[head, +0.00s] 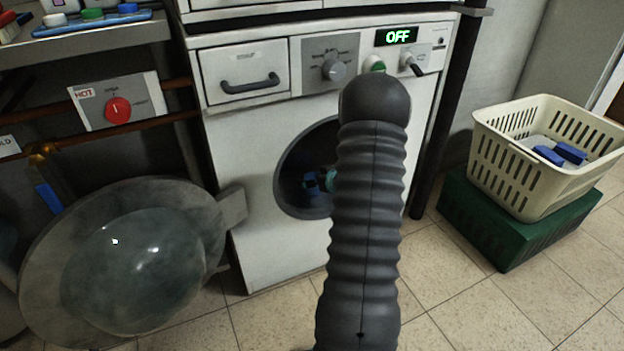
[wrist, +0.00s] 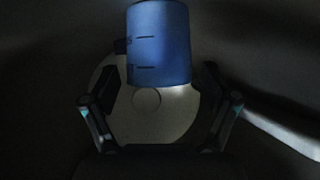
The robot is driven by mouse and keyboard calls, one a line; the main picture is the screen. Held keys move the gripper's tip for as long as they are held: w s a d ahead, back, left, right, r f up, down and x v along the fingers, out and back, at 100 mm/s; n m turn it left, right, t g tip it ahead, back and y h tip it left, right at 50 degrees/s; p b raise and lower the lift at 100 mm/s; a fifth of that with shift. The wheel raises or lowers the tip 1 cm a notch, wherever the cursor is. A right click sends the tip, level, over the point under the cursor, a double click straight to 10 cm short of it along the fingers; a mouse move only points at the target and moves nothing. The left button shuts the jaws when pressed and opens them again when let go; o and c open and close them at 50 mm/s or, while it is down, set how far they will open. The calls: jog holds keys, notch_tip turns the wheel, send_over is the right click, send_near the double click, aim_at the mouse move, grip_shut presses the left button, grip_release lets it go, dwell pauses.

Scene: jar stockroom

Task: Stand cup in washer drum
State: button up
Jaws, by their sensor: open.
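The blue cup (wrist: 160,45) has dark marks on its side and shows in the wrist view, at the top centre, partly cut off by the frame. My gripper (wrist: 162,102) is open, with one finger to the lower left of the cup and one to the lower right; neither visibly touches it. Both are in a dark interior. In the head view the washer drum opening (head: 291,187) is dark, and my arm covers its right part. A small blue shape shows in the opening; I cannot tell whether it is the cup.
The washer's round door (head: 135,268) hangs open at the left. The washer display (head: 396,36) reads OFF. A cream basket (head: 535,190) with blue items stands on a green box (head: 505,232) at the right. A pale disc (wrist: 185,125) lies behind the cup in the wrist view.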

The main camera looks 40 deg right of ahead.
jog(key=p+v, duration=0.1)
jog(key=v, duration=1)
jog(key=shift+s+r+p, duration=0.15)
jog(key=shift+s+p, duration=0.25)
